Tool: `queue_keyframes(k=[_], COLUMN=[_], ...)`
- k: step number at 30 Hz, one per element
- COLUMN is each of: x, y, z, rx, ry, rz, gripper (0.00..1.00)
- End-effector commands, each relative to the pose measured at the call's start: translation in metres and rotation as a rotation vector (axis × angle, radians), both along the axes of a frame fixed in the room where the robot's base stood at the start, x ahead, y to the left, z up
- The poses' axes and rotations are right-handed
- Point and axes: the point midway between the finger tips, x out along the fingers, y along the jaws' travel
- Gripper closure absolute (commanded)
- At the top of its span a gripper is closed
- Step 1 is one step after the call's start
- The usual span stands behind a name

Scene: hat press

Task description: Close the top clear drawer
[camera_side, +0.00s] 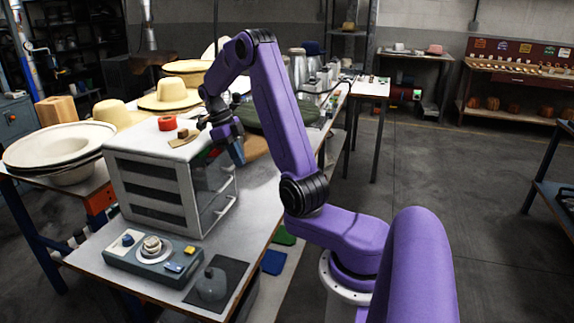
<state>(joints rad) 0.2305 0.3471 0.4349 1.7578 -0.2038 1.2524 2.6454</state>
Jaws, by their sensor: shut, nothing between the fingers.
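A white drawer cabinet (184,153) stands on the work table, with dark slots in the side toward the camera. Its right-hand face has clear panels (213,177) and a pale handle bar (226,210) low down. The top clear drawer is largely hidden behind my gripper, and I cannot tell how far it is out. My gripper (237,153) is shut and empty, pointing down beside the cabinet's upper right edge. I cannot tell whether it touches the drawer.
A red tape roll (167,122) and a brown block (184,138) sit on the cabinet top. A grey control box (151,257) and a dark mat (231,275) lie in front. Straw hats (168,95) stand behind. The table strip right of the cabinet looks clear.

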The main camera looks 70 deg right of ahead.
Motion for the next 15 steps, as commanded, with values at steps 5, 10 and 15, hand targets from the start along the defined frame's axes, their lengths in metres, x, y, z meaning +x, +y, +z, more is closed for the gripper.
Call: queue_keyframes(k=[5,10,15], x=[0.0106,0.0126,0.0123], y=[0.0001,0.0001,0.0001], z=[-0.0002,0.0,0.0002], rx=[0.0,0.0,0.0], ry=[0.001,0.0,0.0], rz=[0.001,0.001,0.001], gripper=[1.0,1.0,1.0])
